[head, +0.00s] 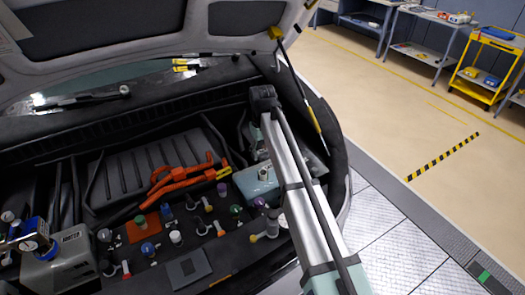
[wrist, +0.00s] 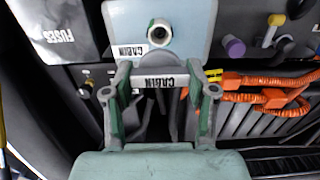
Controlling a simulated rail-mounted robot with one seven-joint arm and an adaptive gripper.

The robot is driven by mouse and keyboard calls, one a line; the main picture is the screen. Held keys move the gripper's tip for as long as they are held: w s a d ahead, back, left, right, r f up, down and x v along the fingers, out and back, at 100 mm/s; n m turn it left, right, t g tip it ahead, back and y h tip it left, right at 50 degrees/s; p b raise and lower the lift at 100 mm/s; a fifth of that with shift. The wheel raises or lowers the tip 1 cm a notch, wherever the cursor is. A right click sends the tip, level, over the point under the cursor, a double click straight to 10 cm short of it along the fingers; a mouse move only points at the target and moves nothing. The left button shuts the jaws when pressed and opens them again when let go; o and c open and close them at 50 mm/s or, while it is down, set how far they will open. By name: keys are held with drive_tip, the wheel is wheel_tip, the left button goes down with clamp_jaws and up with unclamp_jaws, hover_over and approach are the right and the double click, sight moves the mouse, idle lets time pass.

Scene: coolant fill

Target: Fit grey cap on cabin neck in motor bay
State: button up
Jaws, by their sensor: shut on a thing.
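The cabin neck (wrist: 159,33) is an open round mouth with a pale rim and dark centre. It rises from a light blue tank (wrist: 190,18) labelled CABIN, which also shows in the head view (head: 250,187). My gripper (wrist: 160,92) is shut on the grey cap (wrist: 158,82), which bears a white CABIN label. In the wrist view the cap appears just below the neck and apart from it in the picture; the height between them is unclear. In the head view my arm hides most of the gripper, and the cap cannot be made out.
Orange cables (head: 180,177) run beside the tank. Several coloured caps and fittings crowd the bay, including a purple cap (wrist: 235,46). A black FUSES box (wrist: 60,35) lies near the tank. A grey container (head: 65,262) stands at left. The raised hood (head: 130,55) hangs over the bay.

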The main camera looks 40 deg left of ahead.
sight(263, 150)
drive_tip(key=shift+f+b, duration=1.05)
drive_tip(key=shift+f, duration=1.85)
drive_tip(key=shift+f, duration=1.45)
drive_tip(key=o, duration=1.1)
wheel_tip(263, 150, up, 12)
drive_tip(key=shift+w+d, duration=0.1)
